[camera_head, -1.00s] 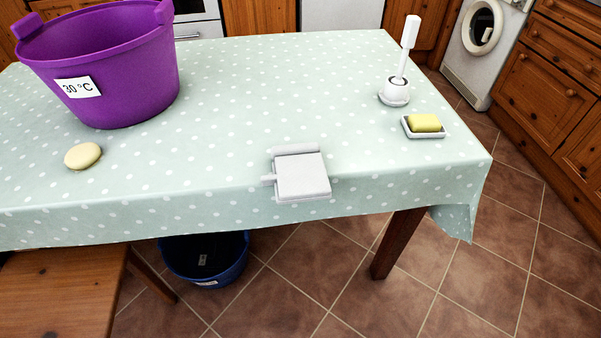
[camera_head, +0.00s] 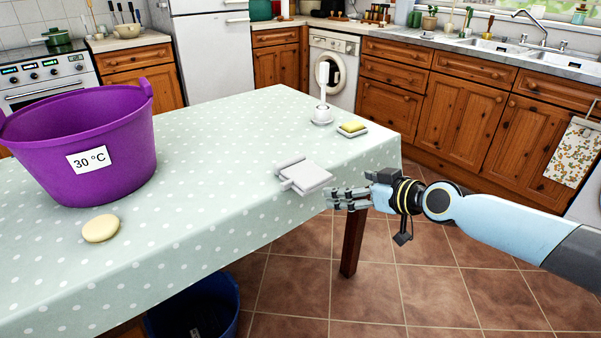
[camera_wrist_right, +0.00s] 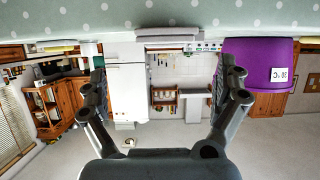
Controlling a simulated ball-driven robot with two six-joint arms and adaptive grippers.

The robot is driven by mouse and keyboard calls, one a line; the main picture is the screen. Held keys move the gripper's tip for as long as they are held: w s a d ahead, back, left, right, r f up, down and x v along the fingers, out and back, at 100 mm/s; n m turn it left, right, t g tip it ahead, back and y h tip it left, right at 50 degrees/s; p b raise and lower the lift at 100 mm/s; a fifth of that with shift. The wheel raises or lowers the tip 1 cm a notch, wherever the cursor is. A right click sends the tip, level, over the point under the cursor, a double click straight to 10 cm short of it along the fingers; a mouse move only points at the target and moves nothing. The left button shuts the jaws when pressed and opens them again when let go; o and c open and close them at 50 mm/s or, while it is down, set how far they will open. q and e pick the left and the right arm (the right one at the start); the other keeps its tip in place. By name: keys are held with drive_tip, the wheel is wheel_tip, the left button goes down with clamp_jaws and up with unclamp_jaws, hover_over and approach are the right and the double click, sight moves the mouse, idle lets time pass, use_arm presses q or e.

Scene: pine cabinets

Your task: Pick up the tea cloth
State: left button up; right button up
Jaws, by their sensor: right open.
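My right gripper (camera_head: 340,198) is open and empty beside the near right edge of the table, close to a white flat object. It is far to the left of the cloth and nearer to me. In the right wrist view the two fingers of my right gripper (camera_wrist_right: 165,78) are spread with nothing between them. The cloth cannot be made out there. My left gripper is not in view.
The table (camera_head: 215,135) has a dotted cover and bears a purple tub (camera_head: 115,135), a soap bar (camera_head: 100,228), the white flat object (camera_head: 305,174), a brush in a holder (camera_head: 322,112) and a sponge on a dish (camera_head: 352,128). Tiled floor (camera_head: 450,265) is free between table and cabinets.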

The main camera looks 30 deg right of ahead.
sight(320, 182)
drive_tip(key=x, duration=0.3)
drive_tip(key=b+x, duration=0.1)
drive_tip(key=shift+w+a+f, duration=0.2)
drive_tip(key=shift+a+f, duration=0.2)
drive_tip(key=shift+w+f, duration=0.1)
drive_tip(key=shift+w, duration=0.3)
drive_tip(key=b+x, duration=0.1)
drive_tip(key=x, duration=0.3)
drive_tip(key=shift+w, duration=0.1)
drive_tip(key=shift+c, duration=0.7)
drive_tip(key=c, duration=0.9)
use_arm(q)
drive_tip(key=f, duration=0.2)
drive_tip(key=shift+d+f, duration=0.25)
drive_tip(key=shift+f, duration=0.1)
use_arm(e)
drive_tip(key=shift+c, duration=0.5)
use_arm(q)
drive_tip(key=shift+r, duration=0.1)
